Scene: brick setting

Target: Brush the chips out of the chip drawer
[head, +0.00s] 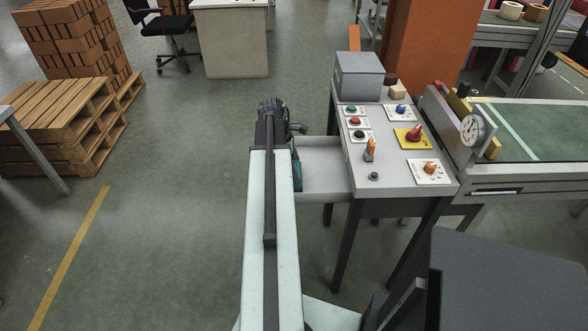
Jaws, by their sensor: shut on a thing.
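The chip drawer (326,165) is a pale grey tray pulled out from the left side of the grey machine table. Its left end is hidden behind my arm. I cannot make out chips on the part of its floor that shows. My gripper (271,106) is at the far end of my arm, left of the drawer and toward its far side in the picture. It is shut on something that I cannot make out. A small dark teal thing (297,172) shows between my arm and the drawer; I cannot tell whether it is a brush.
The table top (405,185) carries several buttons and knobs, and a grey box (358,76) at its back. A conveyor (530,130) with a round gauge (472,130) stands right. Pallets (60,110) with bricks stand left. The floor left of my arm is clear.

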